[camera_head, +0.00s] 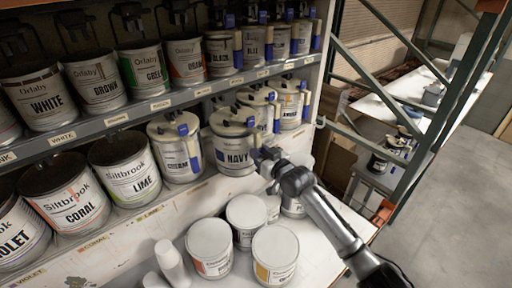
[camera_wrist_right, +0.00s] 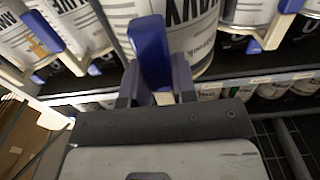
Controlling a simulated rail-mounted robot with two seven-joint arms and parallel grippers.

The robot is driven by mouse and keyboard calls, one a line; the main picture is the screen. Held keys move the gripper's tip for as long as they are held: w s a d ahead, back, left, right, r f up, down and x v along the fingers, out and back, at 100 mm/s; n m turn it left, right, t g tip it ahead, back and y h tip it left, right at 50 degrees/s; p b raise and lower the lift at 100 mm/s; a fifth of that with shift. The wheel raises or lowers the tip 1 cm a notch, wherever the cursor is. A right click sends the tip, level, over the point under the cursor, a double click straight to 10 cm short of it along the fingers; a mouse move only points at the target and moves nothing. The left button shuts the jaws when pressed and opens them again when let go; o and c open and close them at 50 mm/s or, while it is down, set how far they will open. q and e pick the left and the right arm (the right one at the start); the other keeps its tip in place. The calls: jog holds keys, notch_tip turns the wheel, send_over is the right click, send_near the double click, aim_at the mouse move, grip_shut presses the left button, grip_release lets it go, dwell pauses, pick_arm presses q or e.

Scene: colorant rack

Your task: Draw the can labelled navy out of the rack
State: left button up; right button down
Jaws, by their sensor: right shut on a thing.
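Whether the can's base rests on the shelf is hard to tell. My left gripper is not in view.
The lime can (camera_head: 126,168) and the coral can (camera_head: 65,193) stand further left in the row. Several white-lidded cans, such as one with a red label (camera_head: 210,250), stand on the white counter (camera_head: 322,262) below. A green rack post (camera_head: 440,120) rises at right.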

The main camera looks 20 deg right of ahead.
jog(key=p+v, duration=0.5)
jog(key=v, duration=0.5)
jog(key=shift+s+d+r+p, duration=0.15)
jog(key=shift+s+r+p, duration=0.05)
jog(key=shift+s+p, duration=0.15)
dwell(0.8)
